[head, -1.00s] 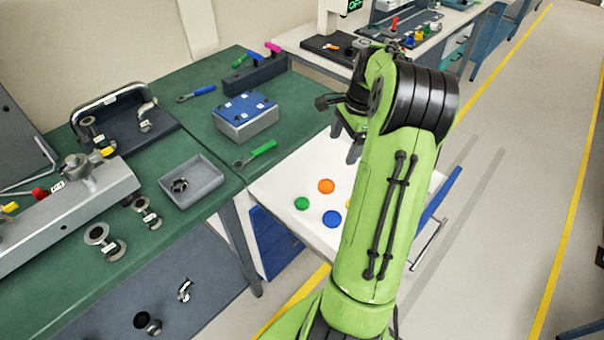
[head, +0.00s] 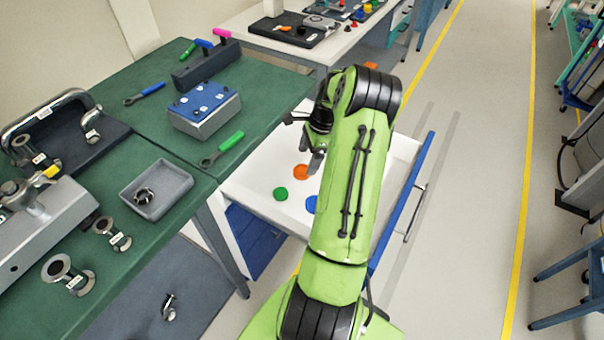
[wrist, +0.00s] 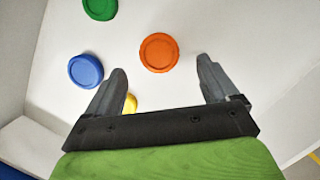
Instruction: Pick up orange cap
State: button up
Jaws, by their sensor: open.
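The orange cap (head: 301,172) lies on the white floor of an open drawer (head: 257,176). In the wrist view the orange cap (wrist: 159,53) is a round disc just beyond the fingertips and between their lines. My gripper (wrist: 160,78) is open and empty, with one finger on each side. In the head view my gripper (head: 315,158) is over the drawer, close to the orange cap, and partly hidden by my arm. The gap in height between fingertips and cap is hard to tell.
A green cap (wrist: 100,8), a blue cap (wrist: 86,71) and a yellow cap (wrist: 130,103) lie near the orange one. The yellow cap is partly behind the left finger. Drawer walls surround them. The green workbench (head: 115,85) stands left of the drawer.

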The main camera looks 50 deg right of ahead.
aim_at(303, 170)
jog(key=b+x, duration=0.1)
jog(key=x, duration=0.3)
jog(key=shift+a+f, duration=0.1)
jog(key=shift+f, duration=0.1)
jog(key=shift+r, duration=0.1)
jog(key=c, duration=1.1)
notch_tip(303, 170, up, 10)
jog(key=p, duration=0.2)
jog(key=shift+p, duration=0.4)
